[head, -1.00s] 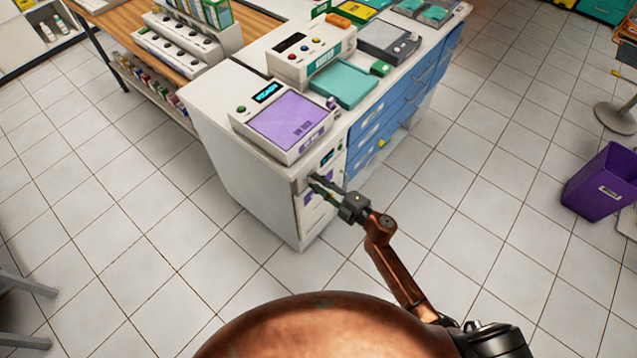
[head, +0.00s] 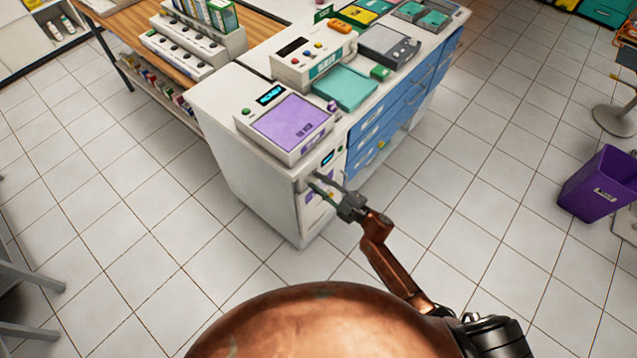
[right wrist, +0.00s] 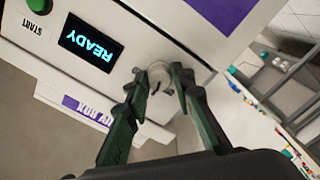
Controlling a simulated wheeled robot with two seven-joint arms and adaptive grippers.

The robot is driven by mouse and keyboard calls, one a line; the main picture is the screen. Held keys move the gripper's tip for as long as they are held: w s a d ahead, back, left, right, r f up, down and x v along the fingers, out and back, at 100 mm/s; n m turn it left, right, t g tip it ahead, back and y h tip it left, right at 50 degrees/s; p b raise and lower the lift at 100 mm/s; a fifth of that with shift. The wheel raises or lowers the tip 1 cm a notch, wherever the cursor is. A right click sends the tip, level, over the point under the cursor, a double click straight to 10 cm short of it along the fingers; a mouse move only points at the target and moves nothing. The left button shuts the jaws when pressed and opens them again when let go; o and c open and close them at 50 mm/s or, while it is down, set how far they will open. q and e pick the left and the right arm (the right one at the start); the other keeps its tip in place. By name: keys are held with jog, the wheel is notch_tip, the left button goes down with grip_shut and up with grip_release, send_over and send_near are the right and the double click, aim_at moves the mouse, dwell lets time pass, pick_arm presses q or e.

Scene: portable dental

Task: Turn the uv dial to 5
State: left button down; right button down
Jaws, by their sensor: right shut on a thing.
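The pale grey uv dial (right wrist: 159,78) sits on the white front panel of the UV box, beside a lit display (right wrist: 90,44) reading READY, upside down in the right wrist view. My right gripper (right wrist: 160,84) has its dark green fingers on both sides of the dial and is shut on it. In the head view my right gripper (head: 318,182) reaches the front of the white cabinet, below the counter edge, and covers the dial. The dial's setting is not readable. My left gripper is not in view.
A green START button (right wrist: 38,5) is beyond the display. A purple-topped device (head: 290,122) stands on the cabinet top above my gripper. Blue drawers (head: 385,125) lie to the right. A purple bin (head: 597,185) stands on the open tiled floor.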

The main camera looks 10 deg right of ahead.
jog(key=shift+f, duration=0.1)
jog(key=c, duration=1.6)
grip_release()
jog(key=shift+s+d, duration=0.1)
jog(key=v, duration=1.2)
